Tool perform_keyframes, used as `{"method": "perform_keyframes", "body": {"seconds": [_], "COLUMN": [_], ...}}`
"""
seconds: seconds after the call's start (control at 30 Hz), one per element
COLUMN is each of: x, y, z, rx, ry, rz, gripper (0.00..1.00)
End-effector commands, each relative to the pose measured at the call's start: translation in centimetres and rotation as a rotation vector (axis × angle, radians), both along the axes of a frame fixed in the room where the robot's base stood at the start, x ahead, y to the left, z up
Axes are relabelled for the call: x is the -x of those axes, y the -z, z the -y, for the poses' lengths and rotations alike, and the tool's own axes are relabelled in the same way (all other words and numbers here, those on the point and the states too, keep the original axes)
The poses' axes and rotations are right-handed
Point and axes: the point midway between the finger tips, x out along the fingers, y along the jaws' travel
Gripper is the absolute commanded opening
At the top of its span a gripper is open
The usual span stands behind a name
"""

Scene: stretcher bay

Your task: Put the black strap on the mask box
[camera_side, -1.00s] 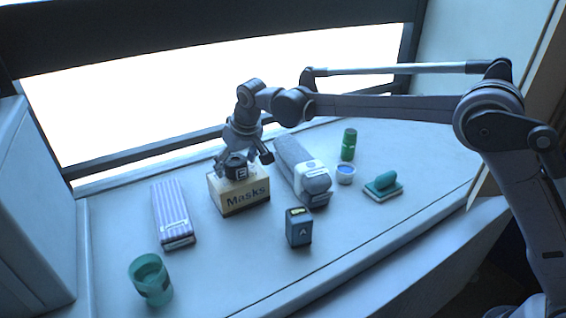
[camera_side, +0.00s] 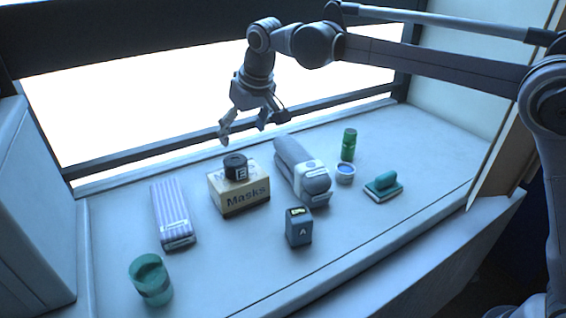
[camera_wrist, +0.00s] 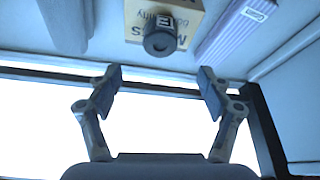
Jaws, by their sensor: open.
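The black strap (camera_side: 235,167) is a small dark roll with a white letter E label. It rests on top of the mask box (camera_side: 240,196), a tan carton marked "Masks" in the side view. In the wrist view the strap (camera_wrist: 160,42) lies against the face of the mask box (camera_wrist: 186,12). My gripper (camera_side: 243,135) is open and empty, above and behind the box, apart from the strap. In the wrist view both fingers of my gripper (camera_wrist: 158,82) are spread with nothing between them.
A striped folded cloth (camera_side: 173,214) lies left of the box, with a green cup (camera_side: 151,281) in front. Farther right are a green bottle (camera_side: 348,145), a small cup (camera_side: 345,174) and a teal-handled block (camera_side: 383,187).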

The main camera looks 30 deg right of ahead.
Motion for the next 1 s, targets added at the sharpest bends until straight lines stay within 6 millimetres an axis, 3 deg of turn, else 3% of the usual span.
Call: {"method": "perform_keyframes", "body": {"seconds": [0.13, 0.27, 0.53, 0.77, 1.0], "x": [1.2, 3.5, 10.5, 17.3, 24.2], "y": [-0.9, -1.9, -2.3, -0.3, 3.9], "z": [1.9, 5.2, 12.4, 17.2, 20.9], "rx": [-0.004, -0.012, -0.026, -0.029, -0.031], "ry": [0.011, 0.032, 0.078, 0.119, 0.162], "rz": [0.009, 0.03, 0.085, 0.132, 0.184], "gripper": [0.79, 0.79, 0.79, 0.79, 0.79]}}
